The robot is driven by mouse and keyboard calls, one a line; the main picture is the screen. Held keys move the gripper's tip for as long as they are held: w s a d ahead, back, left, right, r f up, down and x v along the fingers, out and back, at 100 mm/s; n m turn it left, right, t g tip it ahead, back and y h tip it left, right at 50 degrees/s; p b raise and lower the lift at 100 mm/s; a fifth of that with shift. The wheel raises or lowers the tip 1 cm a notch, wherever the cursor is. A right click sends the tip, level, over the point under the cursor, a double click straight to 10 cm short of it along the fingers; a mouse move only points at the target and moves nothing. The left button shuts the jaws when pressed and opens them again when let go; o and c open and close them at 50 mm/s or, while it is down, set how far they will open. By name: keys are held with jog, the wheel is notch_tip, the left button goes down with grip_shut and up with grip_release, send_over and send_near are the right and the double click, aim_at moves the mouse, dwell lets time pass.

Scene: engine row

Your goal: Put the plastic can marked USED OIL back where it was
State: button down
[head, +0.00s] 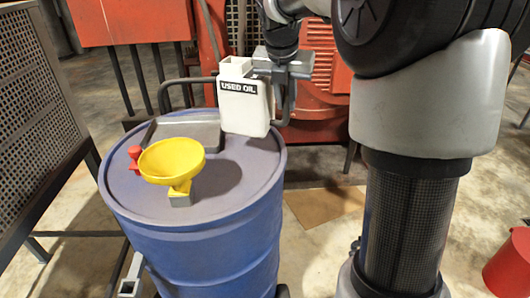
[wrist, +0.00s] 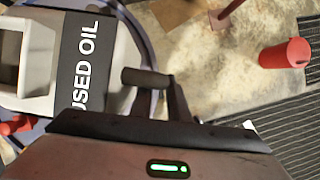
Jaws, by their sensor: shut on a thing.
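The white plastic can (head: 262,108) with a black USED OIL label is upright at the right far rim of the blue drum (head: 200,250). I cannot tell whether its base touches the drum top or hangs just above it. My gripper (head: 283,66) is at the can's upper right side, shut on it; the exact grip is partly hidden. In the wrist view the can (wrist: 35,60) fills the left, its label running upward, beside the dark gripper part.
On the drum top are a yellow funnel (head: 172,160), a red knob-like piece (head: 134,155) and a grey tray (head: 190,135). Red machinery (head: 312,120) stands behind. A mesh panel (head: 35,100) is at left, a red container (head: 510,262) on the floor at right.

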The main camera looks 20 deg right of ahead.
notch_tip(320, 180, down, 10)
jog(key=shift+r+b, duration=0.15)
jog(key=shift+b, duration=0.3)
jog(key=shift+a, duration=0.1)
jog(key=c, duration=1.7)
grip_release()
